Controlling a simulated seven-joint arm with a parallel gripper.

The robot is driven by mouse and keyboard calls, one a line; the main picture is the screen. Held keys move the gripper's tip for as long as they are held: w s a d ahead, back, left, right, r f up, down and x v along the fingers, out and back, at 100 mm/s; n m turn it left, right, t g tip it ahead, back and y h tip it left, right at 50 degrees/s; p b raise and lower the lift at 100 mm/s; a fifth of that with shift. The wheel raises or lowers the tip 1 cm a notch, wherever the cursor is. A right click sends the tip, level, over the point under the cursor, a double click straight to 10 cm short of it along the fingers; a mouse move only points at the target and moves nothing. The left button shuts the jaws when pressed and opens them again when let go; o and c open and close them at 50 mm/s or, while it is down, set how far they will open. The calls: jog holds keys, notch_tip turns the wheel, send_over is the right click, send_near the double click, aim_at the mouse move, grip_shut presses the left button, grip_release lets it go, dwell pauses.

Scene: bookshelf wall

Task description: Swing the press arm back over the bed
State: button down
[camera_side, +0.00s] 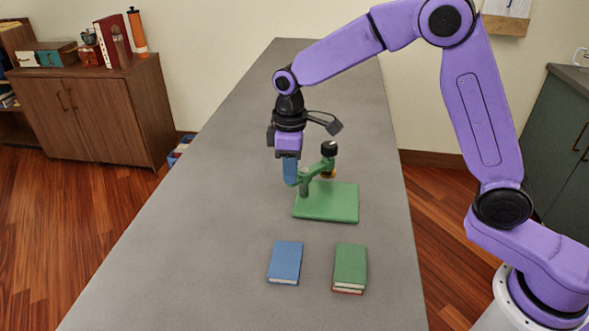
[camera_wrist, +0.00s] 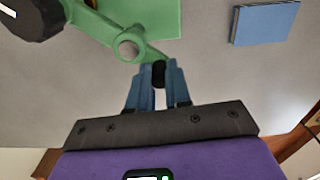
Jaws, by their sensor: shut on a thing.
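The green press has a flat bed (camera_side: 330,207) on the table, with a short post near the bed's far left corner. Its green press arm (camera_side: 316,171) crosses the post; it also shows in the wrist view (camera_wrist: 95,25) with its round pivot (camera_wrist: 128,47). The arm's head, with a black knob (camera_side: 329,148) on top and a brass-coloured part below, appears by the bed's far edge, to one side of the bed in the wrist view. My gripper (camera_side: 291,182) is shut on the arm's black handle end (camera_wrist: 159,74), across the post from the head. The fingers partly hide the handle.
A blue book (camera_side: 286,262) and a green book (camera_side: 350,262), which seems to lie on a red one, are on the table in front of the press. The grey table (camera_side: 210,210) is clear to the left and behind.

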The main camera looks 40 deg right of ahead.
jog(key=shift+w+d+m, duration=0.2)
jog(key=shift+w+m, duration=0.35)
jog(key=shift+m, duration=1.1)
jog(key=shift+w+d+m, duration=0.2)
jog(key=shift+w+m, duration=0.3)
jog(key=shift+m, duration=1.1)
jog(key=shift+w+d+m, duration=0.2)
jog(key=shift+w+m, duration=0.35)
jog(key=shift+m, duration=1.1)
jog(key=c, duration=1.1)
grip_release()
jog(key=shift+o, duration=0.2)
notch_tip(320, 180, up, 18)
jog(key=shift+f, duration=0.25)
jog(key=shift+s, duration=0.15)
